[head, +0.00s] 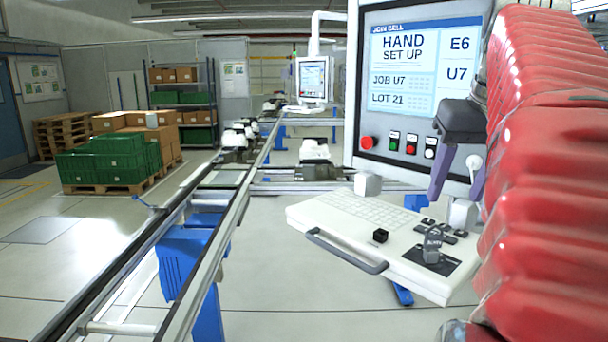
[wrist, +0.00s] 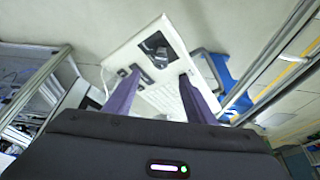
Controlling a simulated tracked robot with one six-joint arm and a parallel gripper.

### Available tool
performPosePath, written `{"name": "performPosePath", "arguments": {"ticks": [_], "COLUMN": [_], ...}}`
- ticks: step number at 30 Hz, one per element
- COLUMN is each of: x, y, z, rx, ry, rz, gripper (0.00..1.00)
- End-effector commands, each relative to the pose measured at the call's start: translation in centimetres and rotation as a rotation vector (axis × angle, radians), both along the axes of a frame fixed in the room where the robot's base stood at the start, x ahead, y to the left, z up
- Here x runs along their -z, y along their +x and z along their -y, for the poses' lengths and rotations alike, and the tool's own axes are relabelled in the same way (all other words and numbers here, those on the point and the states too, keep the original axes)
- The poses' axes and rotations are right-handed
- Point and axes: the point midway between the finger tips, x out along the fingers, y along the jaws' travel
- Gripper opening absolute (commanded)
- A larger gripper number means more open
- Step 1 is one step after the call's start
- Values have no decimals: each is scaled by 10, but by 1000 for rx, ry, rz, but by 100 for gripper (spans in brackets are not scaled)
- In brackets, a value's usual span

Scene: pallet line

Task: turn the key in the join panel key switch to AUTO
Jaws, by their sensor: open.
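The join panel (head: 353,100) stands at right in the head view. Its screen (head: 415,65) reads HAND SET UP. A pale round fitting (head: 473,162) shows low on the panel's right side, partly behind my gripper; I cannot tell if it is the key switch. A grey upright piece with a small label (head: 432,246) stands on a black plate on the keyboard shelf; the plate (wrist: 158,46) also shows in the wrist view. My gripper (head: 455,192) is open, its purple fingers apart and pointing down above the shelf. Nothing shows between them in the wrist view (wrist: 160,76).
Red stop button (head: 367,143) and small buttons sit under the screen. A conveyor (head: 190,225) runs at left; green crates (head: 105,165) stand farther back.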

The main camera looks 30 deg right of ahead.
Motion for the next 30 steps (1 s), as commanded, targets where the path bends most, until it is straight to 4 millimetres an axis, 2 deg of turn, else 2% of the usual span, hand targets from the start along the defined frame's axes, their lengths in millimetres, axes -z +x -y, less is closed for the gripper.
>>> {"name": "performPosePath", "arguments": {"ticks": [8, 14, 30], "x": [1, 13, 81], "y": [2, 6, 30], "z": [-1, 1, 15], "rx": [-4, -4, -7], "ry": [-1, 1, 2], "rz": [0, -2, -2], "gripper": [50, 50, 50]}}
